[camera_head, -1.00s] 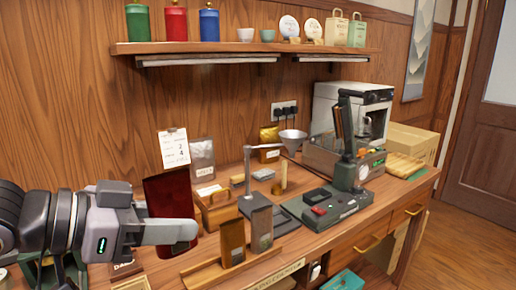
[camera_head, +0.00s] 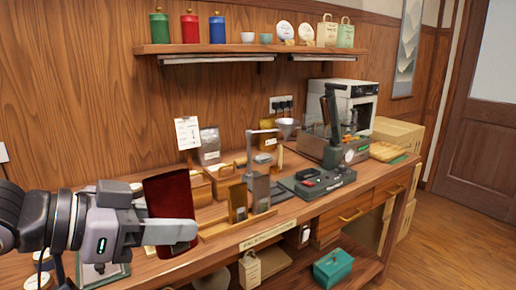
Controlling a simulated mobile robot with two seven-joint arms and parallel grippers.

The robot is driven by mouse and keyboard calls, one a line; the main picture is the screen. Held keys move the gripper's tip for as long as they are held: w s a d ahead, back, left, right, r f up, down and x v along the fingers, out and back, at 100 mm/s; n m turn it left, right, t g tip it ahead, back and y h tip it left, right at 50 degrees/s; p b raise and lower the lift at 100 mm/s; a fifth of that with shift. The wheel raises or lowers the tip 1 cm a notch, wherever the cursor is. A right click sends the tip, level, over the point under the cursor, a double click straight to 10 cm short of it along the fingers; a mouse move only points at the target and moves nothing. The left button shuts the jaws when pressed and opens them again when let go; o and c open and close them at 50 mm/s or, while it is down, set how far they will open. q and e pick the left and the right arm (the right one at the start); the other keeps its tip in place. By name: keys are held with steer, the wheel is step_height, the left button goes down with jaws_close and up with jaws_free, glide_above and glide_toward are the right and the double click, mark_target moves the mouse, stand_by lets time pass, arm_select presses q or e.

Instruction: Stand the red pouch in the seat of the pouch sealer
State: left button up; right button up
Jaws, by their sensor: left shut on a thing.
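My left gripper (camera_head: 172,231) is shut on the dark red pouch (camera_head: 170,200). It holds the pouch upright and slightly tilted at the lower left, with one finger across its lower front. The pouch is in front of the bench and hides part of it. The pouch sealer (camera_head: 316,184), a dark grey-green machine with a red button and a raised lever arm, stands on the bench to the right, well apart from the pouch. Its seat is too small to make out clearly. My right gripper is not in view.
A wooden rack (camera_head: 240,224) holding a brown pouch (camera_head: 238,202) and a grey pouch (camera_head: 260,190) stands between my gripper and the sealer. A funnel stand (camera_head: 286,126) is behind. A white machine (camera_head: 352,98) stands at the back right. A shelf (camera_head: 260,48) hangs above.

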mark_target(186, 252)
arm_select(q)
steer(key=shift+s+d+f, duration=0.15)
steer(key=shift+s+f, duration=0.05)
steer(key=shift+f, duration=0.3)
steer(key=shift+s+d+f, duration=0.15)
steer(key=shift+s+f, duration=0.05)
steer(key=shift+f, duration=0.25)
steer(key=shift+n+t+y, duration=0.5)
steer(key=shift+n, duration=0.2)
steer(key=f, duration=0.1)
steer(key=w+f, duration=0.1)
steer(key=f, duration=0.2)
steer(key=shift+w+d+f, duration=0.1)
steer(key=shift+w+d, duration=0.2)
steer(key=shift+w, duration=0.1)
steer(key=s+a+f+n+t+y+p, duration=0.1)
steer(key=a+f+n+t+y, duration=0.3)
steer(key=a+f+n+y, duration=0.5)
step_height(186, 252, down, 4)
steer(key=shift+s+a+f+t+y, duration=0.1)
steer(key=shift+s+a+t+y, duration=0.3)
steer(key=shift+a, duration=0.55)
steer(key=shift+a, duration=0.1)
